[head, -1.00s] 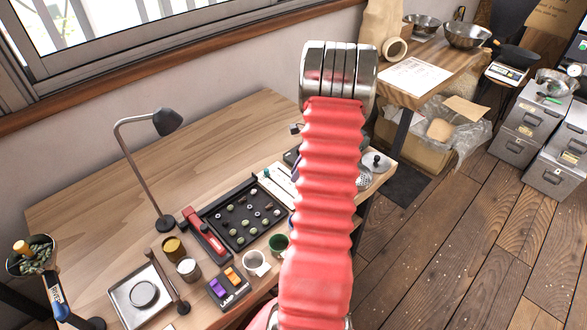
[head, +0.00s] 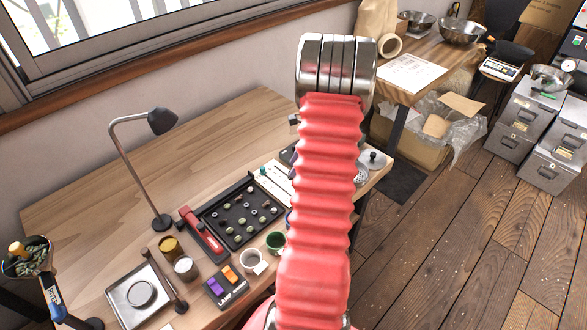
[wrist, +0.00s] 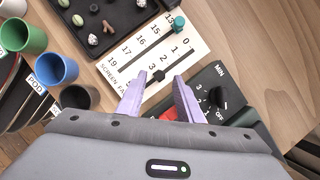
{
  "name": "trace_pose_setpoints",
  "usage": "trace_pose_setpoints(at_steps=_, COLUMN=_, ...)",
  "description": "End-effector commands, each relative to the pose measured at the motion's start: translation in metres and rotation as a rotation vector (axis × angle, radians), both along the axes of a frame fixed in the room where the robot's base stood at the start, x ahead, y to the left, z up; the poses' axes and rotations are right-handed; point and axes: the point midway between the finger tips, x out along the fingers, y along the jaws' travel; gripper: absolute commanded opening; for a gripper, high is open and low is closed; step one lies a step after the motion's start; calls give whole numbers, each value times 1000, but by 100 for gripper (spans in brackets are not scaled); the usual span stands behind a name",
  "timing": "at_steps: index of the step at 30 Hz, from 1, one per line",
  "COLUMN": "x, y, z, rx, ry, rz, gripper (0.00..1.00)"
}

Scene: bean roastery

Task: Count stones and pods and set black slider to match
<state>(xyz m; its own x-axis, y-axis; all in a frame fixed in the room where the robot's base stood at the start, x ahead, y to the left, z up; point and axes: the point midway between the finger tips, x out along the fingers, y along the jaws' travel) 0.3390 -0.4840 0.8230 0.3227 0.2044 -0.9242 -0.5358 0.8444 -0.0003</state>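In the wrist view, a white scale card (wrist: 138,50) marked SCREEN has two slots with numbers. The black slider (wrist: 158,75) is a small knob beside the 3, at the near end of the 0–3 row. A teal knob (wrist: 178,24) stands at the far end of the other slot. My gripper (wrist: 158,92) is open and empty, its lavender fingers apart at the card's near edge, either side of the black slider in the picture. The black tray (wrist: 80,10) holds dark and pale pieces; it shows in the head view (head: 222,232) with several scattered pieces, too small to sort surely.
A green cup (wrist: 30,38), a blue cup (wrist: 55,68) and a dark cup (wrist: 80,97) stand left of the card. A dial unit (wrist: 218,97) marked MIN and OFF is close on the right. A desk lamp (head: 130,170) stands behind; the back of the desk (head: 225,135) is clear.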

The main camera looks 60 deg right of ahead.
Motion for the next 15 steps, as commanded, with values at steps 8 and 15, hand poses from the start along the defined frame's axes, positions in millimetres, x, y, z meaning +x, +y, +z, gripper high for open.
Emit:
trace_pose_setpoints(at_steps=8, x=-16, y=-11, z=46, rx=-2, ry=-1, rz=-2, gripper=33)
trace_pose_setpoints(at_steps=15, x=-30, y=-19, z=83, rx=-3, ry=0, rz=-2, gripper=33)
